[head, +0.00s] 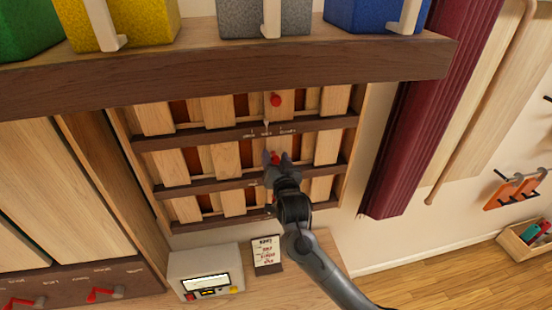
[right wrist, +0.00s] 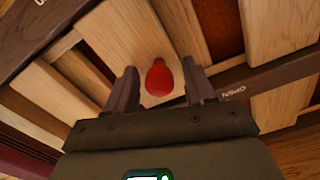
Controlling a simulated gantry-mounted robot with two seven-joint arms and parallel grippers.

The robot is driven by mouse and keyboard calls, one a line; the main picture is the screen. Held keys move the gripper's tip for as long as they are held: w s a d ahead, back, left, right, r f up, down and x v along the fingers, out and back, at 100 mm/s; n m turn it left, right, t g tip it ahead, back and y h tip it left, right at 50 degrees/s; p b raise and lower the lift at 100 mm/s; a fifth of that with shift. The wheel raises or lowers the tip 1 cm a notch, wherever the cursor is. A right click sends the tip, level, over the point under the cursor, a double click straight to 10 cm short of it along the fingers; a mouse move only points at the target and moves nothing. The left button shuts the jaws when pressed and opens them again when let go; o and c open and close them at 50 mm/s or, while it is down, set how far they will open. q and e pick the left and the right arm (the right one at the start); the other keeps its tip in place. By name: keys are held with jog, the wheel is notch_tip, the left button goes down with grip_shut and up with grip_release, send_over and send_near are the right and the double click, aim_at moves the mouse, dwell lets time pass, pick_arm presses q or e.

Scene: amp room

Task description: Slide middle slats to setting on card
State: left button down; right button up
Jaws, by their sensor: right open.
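The slatted wooden panel has three rows of upright light slats with dark red gaps between them. A red knob (head: 276,100) stands on a slat in the top row. My right gripper (head: 276,158) is at the middle row, in front of another red knob. In the right wrist view that red knob (right wrist: 159,78) sits on a light slat (right wrist: 128,42) between the two open fingers, with space on both sides. The card (head: 267,254) stands below the panel with red and dark writing, too small to read. The left gripper is not in view.
A dark shelf (head: 230,77) with coloured blocks overhangs the panel's top. A grey box with a display (head: 205,273) stands left of the card. A maroon curtain (head: 425,110) hangs at the right. Dark rails (head: 325,124) with small labels run between the rows.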

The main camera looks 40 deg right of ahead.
aim_at(288, 150)
grip_shut()
jog(key=shift+s+d+r, duration=0.1)
jog(key=shift+s+d, duration=0.25)
jog(key=shift+d, duration=0.35)
jog(key=shift+s+d+f, duration=0.1)
jog(key=shift+s+d, duration=0.2)
jog(key=shift+d, duration=0.35)
jog(key=shift+s+d+r, duration=0.1)
jog(key=shift+s+d, duration=0.25)
jog(key=shift+d, duration=0.35)
jog(key=shift+c, duration=2.2)
grip_release()
jog(key=o, duration=0.4)
jog(key=shift+d, duration=0.1)
jog(key=shift+o, duration=0.2)
